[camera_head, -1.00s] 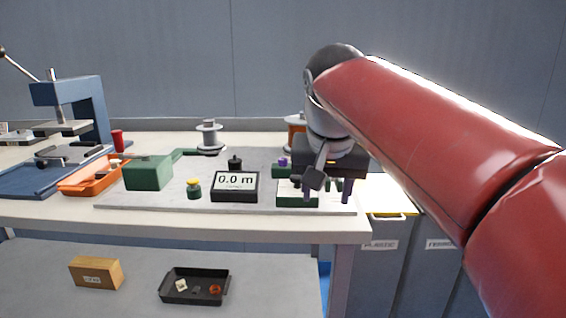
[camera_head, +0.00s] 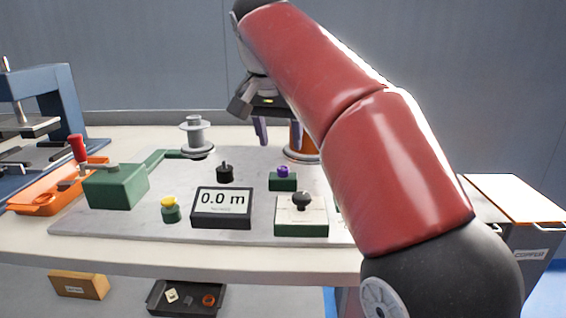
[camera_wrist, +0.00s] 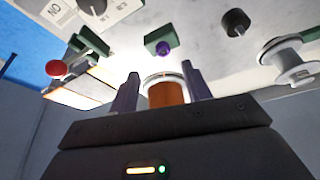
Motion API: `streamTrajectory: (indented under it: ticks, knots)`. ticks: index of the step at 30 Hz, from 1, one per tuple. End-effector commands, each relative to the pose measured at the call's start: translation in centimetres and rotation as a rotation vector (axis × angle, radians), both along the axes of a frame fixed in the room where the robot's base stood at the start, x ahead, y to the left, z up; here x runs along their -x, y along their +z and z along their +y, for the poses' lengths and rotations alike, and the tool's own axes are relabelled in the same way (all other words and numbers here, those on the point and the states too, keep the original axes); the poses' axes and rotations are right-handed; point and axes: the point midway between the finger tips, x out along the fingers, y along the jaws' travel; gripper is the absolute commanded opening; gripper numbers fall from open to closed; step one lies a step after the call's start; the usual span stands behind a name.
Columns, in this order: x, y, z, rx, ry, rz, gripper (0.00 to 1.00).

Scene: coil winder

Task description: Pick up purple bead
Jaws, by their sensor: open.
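The purple bead (camera_head: 283,171) sits on top of a small green block (camera_head: 283,183) on the grey plate, right of the display. In the wrist view the bead (camera_wrist: 163,48) shows beyond my fingertips, on the green block (camera_wrist: 158,36). My gripper (camera_head: 262,132) is open and empty, raised behind the bead and close to the orange spool (camera_head: 303,140). In the wrist view its two purple-grey fingers (camera_wrist: 161,82) stand apart with the spool visible between them. The bead is apart from both fingers.
A display reading 0.0 m (camera_head: 222,207), a white box with a black knob (camera_head: 301,217), a black knob (camera_head: 224,173) and a yellow-topped button (camera_head: 170,208) stand nearby. A grey spool (camera_head: 196,135) is behind.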

Motion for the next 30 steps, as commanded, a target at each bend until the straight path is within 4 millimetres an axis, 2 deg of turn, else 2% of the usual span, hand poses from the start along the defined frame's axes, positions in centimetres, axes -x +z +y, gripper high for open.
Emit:
streamTrajectory:
  ticks: [18, 27, 30]
  knots:
    - [-2.7, -6.9, -0.3, 0.000, 0.000, 0.000, 0.48]
    - [-2.9, -7.2, -0.3, 0.000, 0.000, 0.000, 0.48]
    - [-2.9, -7.2, -0.3, 0.000, 0.000, 0.000, 0.35]
